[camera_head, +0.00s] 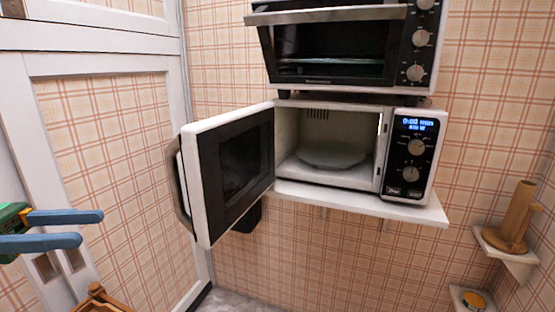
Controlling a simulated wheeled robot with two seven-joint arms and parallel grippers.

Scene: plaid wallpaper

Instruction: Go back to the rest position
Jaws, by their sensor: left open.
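My left gripper (90,229) comes in from the left edge. Its two blue fingers are apart with nothing between them. It is in front of the white-framed plaid door, to the left of the microwave and apart from it. The white microwave (410,196) stands on a wall shelf with its door (207,190) swung wide open to the left. A round plate (330,157) lies inside, and the cavity looks otherwise empty. The blue display is lit. My right gripper is not in view.
A toaster oven (330,15) sits above the microwave. The shelf (420,213) juts from the wall. Small corner shelves at the right hold a brown wooden object (515,220) and a round yellow-topped item (474,300). A brown wooden item (97,300) shows at the lower left.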

